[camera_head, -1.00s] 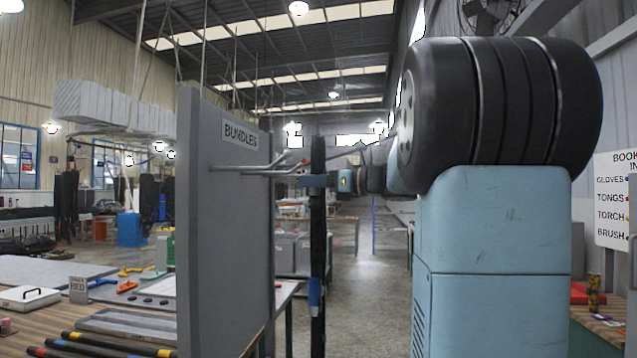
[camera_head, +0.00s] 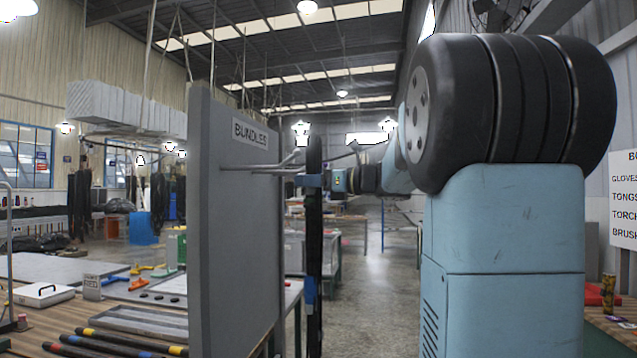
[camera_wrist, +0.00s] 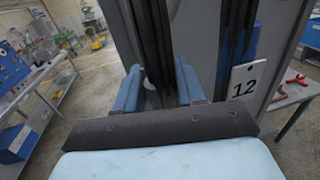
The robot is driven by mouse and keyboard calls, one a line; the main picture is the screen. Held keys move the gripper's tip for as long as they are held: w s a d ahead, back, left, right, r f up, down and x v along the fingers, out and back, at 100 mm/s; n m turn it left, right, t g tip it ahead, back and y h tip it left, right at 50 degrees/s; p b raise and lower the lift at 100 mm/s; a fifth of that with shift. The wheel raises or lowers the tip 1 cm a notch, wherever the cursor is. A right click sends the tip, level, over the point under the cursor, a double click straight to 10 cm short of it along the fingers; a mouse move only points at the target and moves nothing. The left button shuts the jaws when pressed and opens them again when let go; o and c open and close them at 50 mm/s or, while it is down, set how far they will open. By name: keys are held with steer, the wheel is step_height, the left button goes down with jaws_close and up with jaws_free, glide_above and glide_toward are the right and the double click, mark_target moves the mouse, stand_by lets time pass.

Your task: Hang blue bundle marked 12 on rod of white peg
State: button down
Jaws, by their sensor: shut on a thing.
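A dark bundle (camera_head: 314,245) with a blue band (camera_head: 310,290) hangs upright in my gripper (camera_head: 313,181), to the right of the grey panel in the head view. In the wrist view my gripper (camera_wrist: 160,85) has its blue fingers shut around black hose strands (camera_wrist: 152,40). A white tag reading 12 (camera_wrist: 243,82) hangs just right of the fingers, by a dark strand with blue on it. Thin rods (camera_head: 245,168) stick out from the panel toward the gripper. I cannot tell which is the white peg, or whether the bundle surrounds a rod.
The grey panel (camera_head: 235,240) labelled BUNDLES stands upright close left of the bundle. A table (camera_head: 60,310) with tools and banded bars is at left. Open concrete floor (camera_head: 375,285) lies right of the bundle.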

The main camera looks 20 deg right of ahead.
steer(key=shift+s+a+x, duration=0.9)
steer(key=shift+a+x, duration=0.05)
steer(key=shift+x, duration=5.6)
steer(key=shift+w+a+f, duration=0.15)
steer(key=shift+f, duration=0.8)
steer(key=shift+w+a+f, duration=0.1)
steer(key=shift+a+f, duration=0.1)
steer(key=shift+f, duration=0.8)
steer(key=shift+w+a+f, duration=0.15)
steer(key=shift+f, duration=0.8)
steer(key=c, duration=0.6)
jaws_free()
steer(key=shift+f, duration=0.1)
